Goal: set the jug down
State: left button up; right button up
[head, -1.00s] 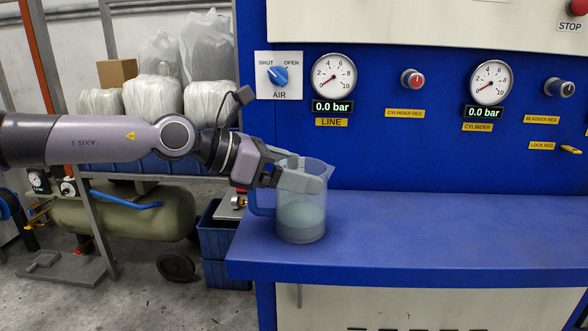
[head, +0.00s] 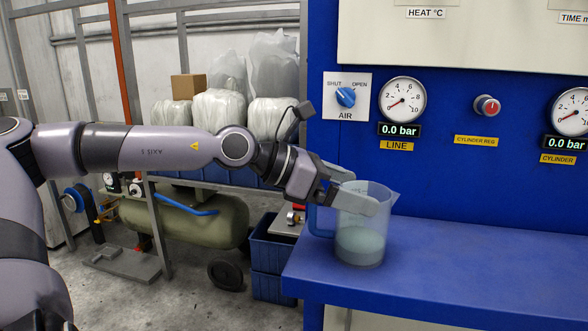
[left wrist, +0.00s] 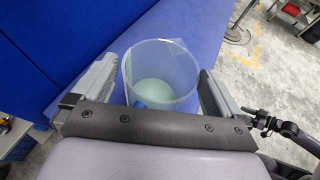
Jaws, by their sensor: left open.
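The jug (head: 361,240) is a clear beaker with pale greenish liquid in its lower part and a blue handle. It stands upright on the blue bench top (head: 470,270), near its left end. My left gripper (head: 358,193) is at the upper part of the jug, one finger on either side. In the left wrist view the jug (left wrist: 160,80) sits between the spread fingers of my left gripper (left wrist: 158,72). The fingers are open and close to its wall; I cannot tell if either touches it. My right gripper is not in view.
The blue press panel (head: 440,180) rises behind the bench, with an air knob (head: 346,97) and gauges (head: 403,100). Blue crates (head: 272,265) and a green tank (head: 190,220) stand left of the bench. The bench is clear right of the jug.

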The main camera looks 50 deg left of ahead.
pick_arm(q)
jog(key=shift+s+a+r, duration=0.3)
jog(key=shift+s+r, duration=0.05)
jog(key=shift+s, duration=0.25)
jog(key=b+v, duration=0.4)
jog(key=v, duration=0.5)
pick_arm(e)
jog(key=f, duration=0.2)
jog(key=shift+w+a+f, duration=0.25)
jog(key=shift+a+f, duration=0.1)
pick_arm(q)
jog(key=shift+a+f, duration=0.1)
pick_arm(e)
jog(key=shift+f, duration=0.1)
